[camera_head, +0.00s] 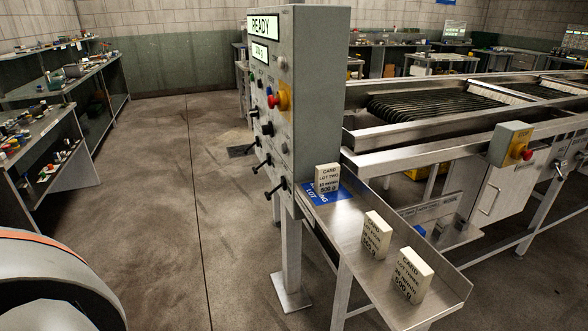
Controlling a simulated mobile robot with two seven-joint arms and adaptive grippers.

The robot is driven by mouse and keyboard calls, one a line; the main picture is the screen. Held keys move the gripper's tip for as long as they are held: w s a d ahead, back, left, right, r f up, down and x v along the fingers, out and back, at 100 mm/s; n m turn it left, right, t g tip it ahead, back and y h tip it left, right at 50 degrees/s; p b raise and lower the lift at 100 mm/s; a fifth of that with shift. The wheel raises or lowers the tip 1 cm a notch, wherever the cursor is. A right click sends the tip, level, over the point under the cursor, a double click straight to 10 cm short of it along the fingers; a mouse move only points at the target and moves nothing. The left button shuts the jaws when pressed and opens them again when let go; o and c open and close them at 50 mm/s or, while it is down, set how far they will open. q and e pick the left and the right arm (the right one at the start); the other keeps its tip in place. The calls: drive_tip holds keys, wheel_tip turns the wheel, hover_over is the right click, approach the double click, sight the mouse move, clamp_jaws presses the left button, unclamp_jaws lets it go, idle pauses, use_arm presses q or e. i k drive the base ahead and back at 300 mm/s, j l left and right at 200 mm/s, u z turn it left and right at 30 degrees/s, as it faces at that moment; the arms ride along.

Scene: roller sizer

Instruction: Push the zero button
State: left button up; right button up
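A grey control panel (318,80) stands on a post, its controls on the narrow face turned to the left, seen at a steep angle. A display at its top reads READY (261,27), and a smaller display (260,53) below appears to show a weight in g. The face carries a red button on a yellow housing (279,97), small buttons and several black handles (268,129). The labels are too small to read, so I cannot tell which one is the zero button. Neither gripper is in view.
A metal tray (345,245) beside the panel holds three labelled card blocks (376,236). A roller machine (440,105) with a red stop button (519,150) stands right. Shelves (45,140) line the left. The floor (180,200) left of the panel is clear.

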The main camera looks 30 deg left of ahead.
sight(281, 60)
drive_tip(key=u, duration=0.95)
